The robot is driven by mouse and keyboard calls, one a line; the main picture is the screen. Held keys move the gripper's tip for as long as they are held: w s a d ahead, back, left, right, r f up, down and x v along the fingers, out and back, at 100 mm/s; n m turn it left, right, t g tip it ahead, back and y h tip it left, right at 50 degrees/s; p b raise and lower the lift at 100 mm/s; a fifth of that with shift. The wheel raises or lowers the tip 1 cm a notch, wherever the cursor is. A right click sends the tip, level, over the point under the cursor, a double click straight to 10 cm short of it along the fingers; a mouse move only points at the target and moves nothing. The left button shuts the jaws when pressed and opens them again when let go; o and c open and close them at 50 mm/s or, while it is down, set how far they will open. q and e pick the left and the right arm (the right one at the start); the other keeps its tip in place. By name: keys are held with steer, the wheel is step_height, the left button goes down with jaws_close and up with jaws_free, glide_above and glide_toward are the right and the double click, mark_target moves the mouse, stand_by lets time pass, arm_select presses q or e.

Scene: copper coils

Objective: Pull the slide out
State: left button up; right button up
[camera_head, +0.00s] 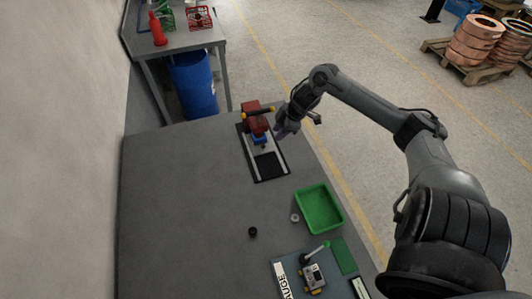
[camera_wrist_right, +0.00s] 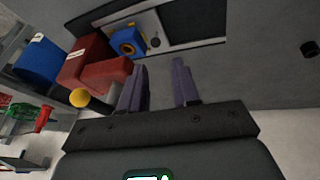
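The slide fixture has a pale flat plate with a dark border (camera_head: 251,160) and lies on the grey table. A red machine block (camera_head: 253,108) with a yellow-ended handle stands at its far end. A small blue block (camera_head: 259,140) sits in front of the red block. In the right wrist view the blue block (camera_wrist_right: 127,42) shows a yellow ring, beside the red block (camera_wrist_right: 88,60). My right gripper (camera_wrist_right: 160,72) is open and empty, its two fingers apart. In the head view the right gripper (camera_head: 281,131) is just right of the blue block. My left gripper is out of view.
A green tray (camera_head: 335,222) and a small ring (camera_head: 295,217) lie nearer. A black cap (camera_head: 253,231) and a gauge station (camera_head: 284,282) are on the table too. The left part of the table is clear. A blue barrel (camera_head: 193,87) stands beyond.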

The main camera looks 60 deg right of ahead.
arm_select(q)
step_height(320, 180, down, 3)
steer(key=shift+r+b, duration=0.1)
steer(key=shift+b, duration=1)
arm_select(e)
glide_above(266, 151)
step_height(266, 151, down, 10)
steer(key=shift+a+r, duration=0.1)
steer(key=shift+r, duration=0.05)
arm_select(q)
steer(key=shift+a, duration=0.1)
arm_select(e)
jaws_close()
